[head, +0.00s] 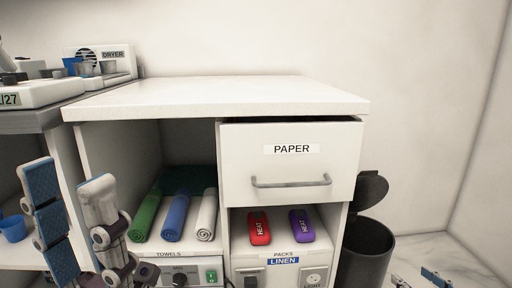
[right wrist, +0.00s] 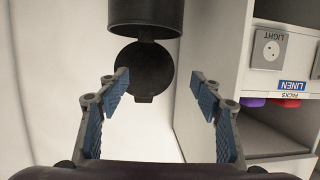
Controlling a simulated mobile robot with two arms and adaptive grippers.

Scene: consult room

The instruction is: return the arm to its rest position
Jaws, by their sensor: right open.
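My left gripper (head: 68,176) is raised at the lower left in the head view, in front of the white cabinet. Its two fingers stand apart with nothing between them. My right gripper (head: 418,281) shows only its fingertips at the bottom right edge of the head view, to the right of the black bin. In the right wrist view my right gripper (right wrist: 158,92) is open and empty, with the bin beyond its fingers. Most of the right arm is hidden.
The cabinet (head: 215,95) has a PAPER drawer (head: 290,170) standing slightly out. Its shelves hold rolled towels (head: 175,217) and red and purple heat packs (head: 259,228). The black bin (head: 366,250), lid raised, stands beside the cabinet. A dryer (head: 101,62) sits back left. Floor at far right looks clear.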

